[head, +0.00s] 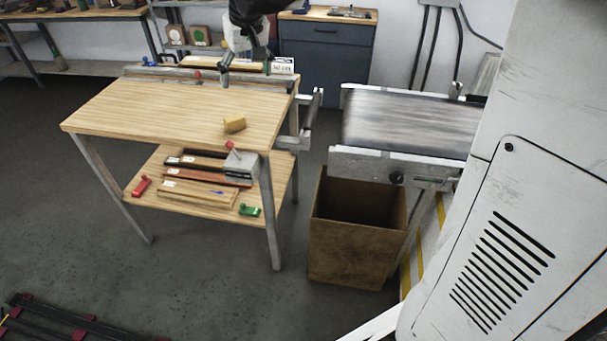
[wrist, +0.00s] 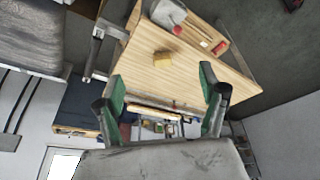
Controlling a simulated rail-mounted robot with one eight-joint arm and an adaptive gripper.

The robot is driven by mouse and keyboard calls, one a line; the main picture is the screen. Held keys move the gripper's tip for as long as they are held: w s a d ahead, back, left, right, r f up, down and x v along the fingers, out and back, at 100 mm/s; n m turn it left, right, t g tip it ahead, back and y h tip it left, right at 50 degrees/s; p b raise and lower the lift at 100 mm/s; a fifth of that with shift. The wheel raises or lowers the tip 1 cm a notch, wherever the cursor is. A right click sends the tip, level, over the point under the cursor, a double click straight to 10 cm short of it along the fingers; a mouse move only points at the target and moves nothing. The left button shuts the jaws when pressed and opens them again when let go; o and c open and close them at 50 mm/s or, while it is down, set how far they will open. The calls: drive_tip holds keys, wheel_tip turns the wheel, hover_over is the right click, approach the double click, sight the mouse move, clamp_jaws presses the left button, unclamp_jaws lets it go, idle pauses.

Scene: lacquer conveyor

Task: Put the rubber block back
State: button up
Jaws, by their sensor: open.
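A small yellow-tan block (head: 235,124), which I take to be the rubber block, lies on the bare wooden top of the workbench (head: 150,105), near its right front corner. It also shows in the wrist view (wrist: 162,60), beyond my fingertips. My gripper (head: 246,72) hangs over the back part of the bench, behind the block and apart from it. In the wrist view my gripper (wrist: 161,78) is open, its green-padded fingers wide apart with nothing between them.
A rail with small tools and a labelled box (head: 283,66) runs along the bench's back edge. The lower shelf (head: 150,192) holds several tools. A conveyor (head: 410,122) and an open brown bin (head: 350,245) stand at the right. Most of the bench top is clear.

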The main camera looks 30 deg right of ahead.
drive_tip(key=s+f+t, duration=0.1)
drive_tip(key=s+f, duration=0.2)
drive_tip(key=s, duration=1.1)
drive_tip(key=s+f+t, duration=0.2)
drive_tip(key=s+f, duration=0.2)
drive_tip(key=s, duration=1.1)
drive_tip(key=shift+s+f+m, duration=0.2)
drive_tip(key=shift+s+m, duration=0.05)
drive_tip(key=shift+m, duration=0.15)
wheel_tip(320, 180, down, 4)
drive_tip(key=b, duration=0.4)
drive_tip(key=shift+r, duration=0.1)
